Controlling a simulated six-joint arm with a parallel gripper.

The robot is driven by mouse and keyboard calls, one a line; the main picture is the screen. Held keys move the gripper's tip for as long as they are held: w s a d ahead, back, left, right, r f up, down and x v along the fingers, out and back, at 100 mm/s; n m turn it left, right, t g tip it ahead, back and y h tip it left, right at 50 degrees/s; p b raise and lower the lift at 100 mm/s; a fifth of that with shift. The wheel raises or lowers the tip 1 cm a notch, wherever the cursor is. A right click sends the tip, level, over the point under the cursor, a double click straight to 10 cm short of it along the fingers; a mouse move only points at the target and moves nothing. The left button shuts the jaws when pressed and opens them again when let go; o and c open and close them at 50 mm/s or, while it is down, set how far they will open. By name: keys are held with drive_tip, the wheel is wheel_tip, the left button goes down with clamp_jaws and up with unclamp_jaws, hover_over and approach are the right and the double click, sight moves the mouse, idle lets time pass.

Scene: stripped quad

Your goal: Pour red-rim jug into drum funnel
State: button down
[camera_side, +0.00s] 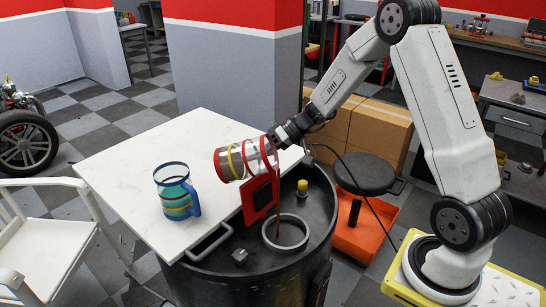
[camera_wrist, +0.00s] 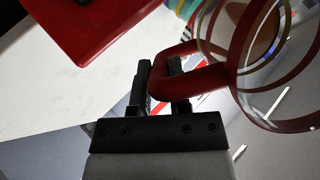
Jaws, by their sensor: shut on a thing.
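The red-rim jug (camera_side: 246,160) is clear, with a red rim and a yellow band. It is tipped nearly on its side above the drum, mouth to the right. My gripper (camera_side: 276,138) is shut on its red handle, also seen in the wrist view between my fingers (camera_wrist: 161,88). Brown liquid shows inside the jug (camera_wrist: 268,38) in the wrist view. In the side view a thin brown streak runs from the mouth down to the funnel (camera_side: 288,248), a grey ring on the black drum (camera_side: 240,275). The funnel's inside is mostly hidden.
A blue-rim jug (camera_side: 175,192) stands on the white table (camera_side: 130,160). A red frame with a black panel (camera_side: 258,200) stands close below the jug. A yellow-capped fitting (camera_side: 302,187) and a handle (camera_side: 208,243) are on the drum. A black stool (camera_side: 366,173) stands behind.

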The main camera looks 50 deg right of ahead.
sight(267, 142)
drive_tip(key=shift+s+d+r+g+h, duration=0.1)
drive_tip(key=shift+r+g+h, duration=0.35)
drive_tip(key=shift+g, duration=0.15)
drive_tip(key=shift+s+d+r+g+h, duration=0.1)
drive_tip(key=shift+r+g+h, duration=0.35)
drive_tip(key=shift+g, duration=0.15)
drive_tip(key=shift+s+r+m, duration=0.1)
drive_tip(key=shift+r+m, duration=0.2)
drive_tip(key=shift+r, duration=0.05)
drive_tip(key=shift+r+g+h, duration=0.2)
drive_tip(key=shift+g+h, duration=0.1)
